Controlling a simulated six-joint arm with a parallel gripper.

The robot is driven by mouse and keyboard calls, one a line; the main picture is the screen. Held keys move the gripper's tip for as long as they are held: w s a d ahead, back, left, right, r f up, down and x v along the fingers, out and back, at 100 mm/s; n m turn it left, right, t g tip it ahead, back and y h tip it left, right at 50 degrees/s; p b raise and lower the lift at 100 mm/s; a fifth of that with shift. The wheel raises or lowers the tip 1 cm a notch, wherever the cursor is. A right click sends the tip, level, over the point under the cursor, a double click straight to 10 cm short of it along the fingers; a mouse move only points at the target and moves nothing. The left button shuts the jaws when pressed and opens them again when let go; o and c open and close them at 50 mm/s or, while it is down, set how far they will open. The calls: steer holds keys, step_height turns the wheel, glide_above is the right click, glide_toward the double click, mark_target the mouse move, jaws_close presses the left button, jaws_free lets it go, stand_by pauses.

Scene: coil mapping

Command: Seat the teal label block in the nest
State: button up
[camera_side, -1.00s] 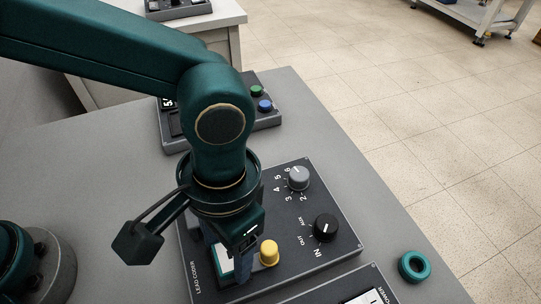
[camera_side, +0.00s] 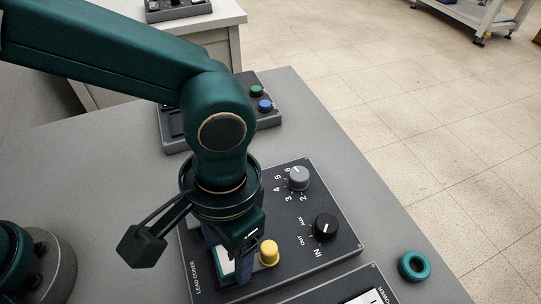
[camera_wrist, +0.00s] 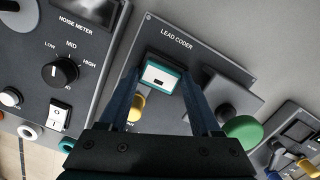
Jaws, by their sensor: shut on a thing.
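The teal label block (camera_wrist: 161,79), with a white face and a small dark window, is between the two fingers of my gripper (camera_wrist: 163,84) in the wrist view. My gripper is shut on it. In the side view the block (camera_side: 228,268) shows as a white face with a teal edge, partly covered by my gripper (camera_side: 230,263), low over the lead coder panel (camera_side: 285,222). A dark rim (camera_wrist: 166,58) shows just behind the block in the wrist view, probably the nest. The block covers most of it, and I cannot tell whether the block is inside it.
A yellow knob (camera_side: 268,253) stands close beside my gripper. A black knob (camera_side: 325,227) and a grey knob (camera_side: 298,178) stand farther off on the panel. A teal ring (camera_side: 414,266) lies on the bench to the right. The noise meter panel (camera_wrist: 82,45) adjoins.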

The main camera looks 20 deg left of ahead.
steer(key=o, duration=1.5)
steer(key=shift+o, duration=0.2)
steer(key=shift+r, duration=0.1)
steer(key=shift+r, duration=3.45)
